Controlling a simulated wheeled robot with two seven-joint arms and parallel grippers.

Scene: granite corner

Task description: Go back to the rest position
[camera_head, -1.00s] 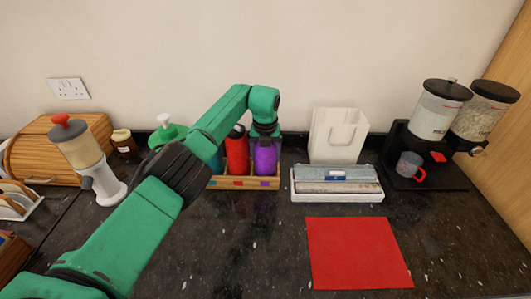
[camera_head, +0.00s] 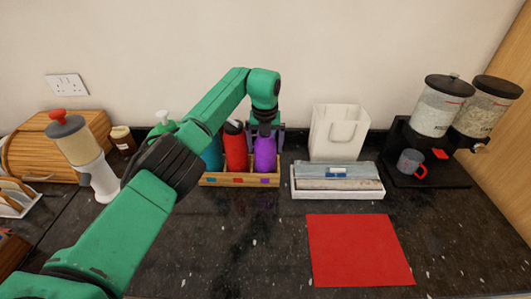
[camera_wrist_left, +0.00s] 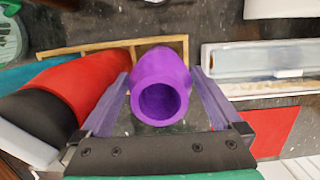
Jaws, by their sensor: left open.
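My left gripper (camera_head: 265,131) is open above and around the purple bottle (camera_head: 265,154), which stands in the right end of a wooden rack (camera_head: 240,180). In the left wrist view the purple bottle (camera_wrist_left: 160,90) lies between the two spread fingers (camera_wrist_left: 160,105), with a gap showing on each side. The red bottle (camera_head: 236,150) stands beside it in the rack, and a teal bottle (camera_head: 212,154) is at the left end, partly hidden by my left arm. My right gripper is not in view.
A red mat (camera_head: 360,250) lies in front. Dispensers (camera_head: 440,105) and a grey mug (camera_head: 410,162) stand far right.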

